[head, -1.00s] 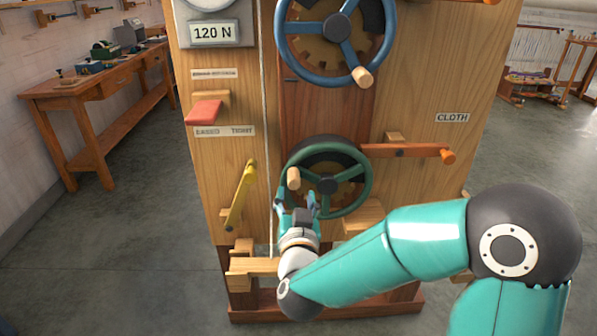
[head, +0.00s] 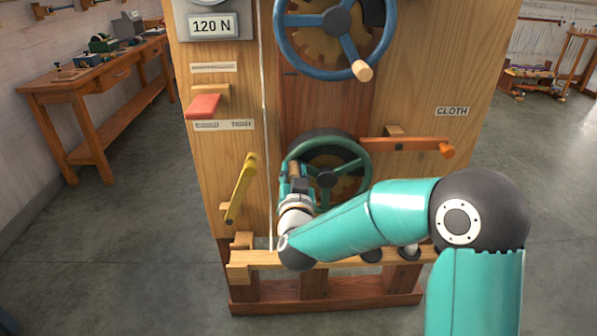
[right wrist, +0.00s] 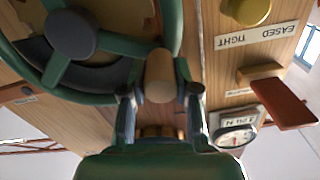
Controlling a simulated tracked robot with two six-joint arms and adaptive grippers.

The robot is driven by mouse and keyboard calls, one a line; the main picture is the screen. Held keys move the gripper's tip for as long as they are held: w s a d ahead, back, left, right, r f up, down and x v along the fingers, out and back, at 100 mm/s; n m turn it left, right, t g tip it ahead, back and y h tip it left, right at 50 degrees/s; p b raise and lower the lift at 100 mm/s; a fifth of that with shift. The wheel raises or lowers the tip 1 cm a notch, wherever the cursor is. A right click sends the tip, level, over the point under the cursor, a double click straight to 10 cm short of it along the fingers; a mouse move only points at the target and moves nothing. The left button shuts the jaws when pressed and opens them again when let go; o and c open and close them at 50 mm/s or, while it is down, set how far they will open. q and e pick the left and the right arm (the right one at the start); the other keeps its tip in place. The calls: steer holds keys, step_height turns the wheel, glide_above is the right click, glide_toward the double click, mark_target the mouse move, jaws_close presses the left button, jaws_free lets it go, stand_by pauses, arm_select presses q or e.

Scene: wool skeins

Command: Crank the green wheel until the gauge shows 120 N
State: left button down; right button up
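The green wheel (head: 326,174) is on the front of the wooden machine, below a blue wheel. Its wooden crank knob (right wrist: 160,76) stands between the fingers of my right gripper (right wrist: 158,92) in the right wrist view. The fingers are apart, with a small gap showing on the left side of the knob; contact on the right side is unclear. In the head view, my right gripper (head: 295,175) is at the wheel's left side. A plate (head: 212,26) under the gauge reads 120 N. The gauge (right wrist: 235,138) shows small in the wrist view; its needle reading is unclear. My left gripper is not in view.
The blue wheel (head: 336,40) is above. A yellow lever (head: 240,190) is left of the green wheel and an orange lever (head: 405,146) is right of it. A red lever (head: 203,104) is above the EASED/TIGHT label. A workbench (head: 95,90) stands at the back left.

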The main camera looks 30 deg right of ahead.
jaws_close()
steer(key=shift+d, duration=0.1)
steer(key=shift+s+d+r+m+b, duration=0.1)
steer(key=shift+m+b, duration=0.3)
steer(key=shift+b, duration=0.1)
steer(key=shift+s+d+r+m, duration=0.1)
steer(key=shift+d+r+m, duration=0.1)
steer(key=shift+m, duration=0.1)
steer(key=shift+r, duration=0.15)
steer(key=o, duration=0.6)
jaws_free()
steer(key=shift+o, duration=0.3)
